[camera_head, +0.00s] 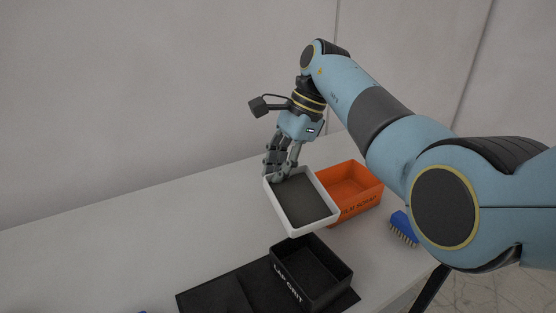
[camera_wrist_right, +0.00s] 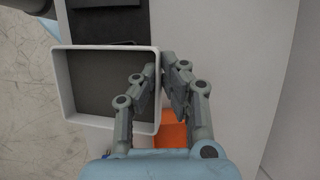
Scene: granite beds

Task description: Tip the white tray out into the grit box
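The white tray (camera_head: 318,225) has a dark grey layer inside; I cannot tell whether it is loose grit or a dark floor. It also shows in the wrist view (camera_wrist_right: 62,85). My right gripper (camera_head: 279,174) is shut on the tray's far rim, one finger inside the wall and one outside, as the wrist view shows (camera_wrist_right: 162,72). The tray appears held above the table, behind the grit box. The grit box (camera_head: 287,283) is black, open-topped and lettered "LAP GRIT"; its inside looks dark and empty. My left gripper is not in view.
An orange box (camera_head: 361,204) with lettering stands right of the tray, partly behind it. A blue brush (camera_head: 403,228) lies near the table's right edge. A flat black mat (camera_head: 228,294) lies beside the grit box. The table's left part (camera_head: 100,245) is clear.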

